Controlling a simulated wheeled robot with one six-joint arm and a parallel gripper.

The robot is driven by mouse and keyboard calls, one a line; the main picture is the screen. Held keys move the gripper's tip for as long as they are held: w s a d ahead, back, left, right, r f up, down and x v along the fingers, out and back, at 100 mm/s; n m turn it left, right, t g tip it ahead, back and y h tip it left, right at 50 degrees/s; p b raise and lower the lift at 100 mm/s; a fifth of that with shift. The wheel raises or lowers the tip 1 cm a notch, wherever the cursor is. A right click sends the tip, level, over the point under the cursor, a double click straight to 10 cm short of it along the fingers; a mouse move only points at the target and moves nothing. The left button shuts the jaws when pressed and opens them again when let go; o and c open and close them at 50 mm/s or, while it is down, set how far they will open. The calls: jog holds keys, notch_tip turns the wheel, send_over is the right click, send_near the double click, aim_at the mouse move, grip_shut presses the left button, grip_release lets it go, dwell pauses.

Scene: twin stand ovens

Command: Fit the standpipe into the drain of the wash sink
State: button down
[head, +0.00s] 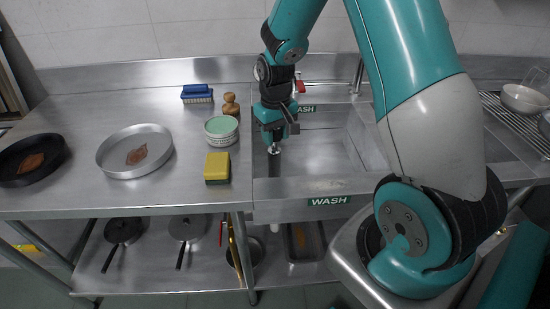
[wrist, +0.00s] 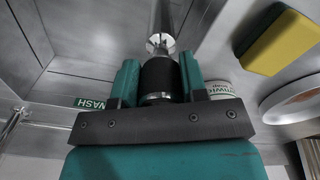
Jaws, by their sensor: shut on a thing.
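My gripper (head: 273,134) points down over the left part of the wash sink (head: 329,187). In the wrist view my gripper (wrist: 160,76) has its two teal fingers shut on the black collar of the standpipe (wrist: 160,43). Beyond the collar is a bright slotted metal part, and a metal tube runs on away from the camera. In the head view a shiny bit of the standpipe (head: 274,149) shows just below the fingers. The drain cannot be made out in either view. I cannot tell whether the standpipe's lower end touches the sink floor.
A yellow-green sponge (head: 217,168), a green-topped tin (head: 221,130), a wooden-handled item (head: 230,104) and a blue brush (head: 197,94) stand on the counter left of the sink. Two pans (head: 135,151) (head: 31,160) lie farther left. White bowls (head: 523,98) sit on the right rack.

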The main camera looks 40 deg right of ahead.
aim_at(276, 149)
notch_tip(276, 149, down, 8)
jog(key=shift+f+p, duration=0.1)
jog(key=shift+p, duration=0.25)
jog(key=c, duration=0.7)
grip_release()
jog(key=shift+o, duration=0.2)
notch_tip(276, 149, up, 12)
jog(key=shift+f+b, duration=0.1)
jog(key=shift+b, duration=0.8)
jog(key=s+a+r+n+y, duration=0.2)
jog(key=s+a+r+n, duration=0.2)
jog(key=s+a+r, duration=0.3)
jog(key=s+a+r+n+y, duration=0.2)
jog(key=s+a+r+n, duration=0.2)
jog(key=s+a, duration=1.1)
notch_tip(276, 149, up, 3)
jog(key=shift+a+f+n, duration=0.1)
jog(key=shift+a+n, duration=0.15)
jog(key=shift+n, duration=0.05)
jog(key=shift+w, duration=0.1)
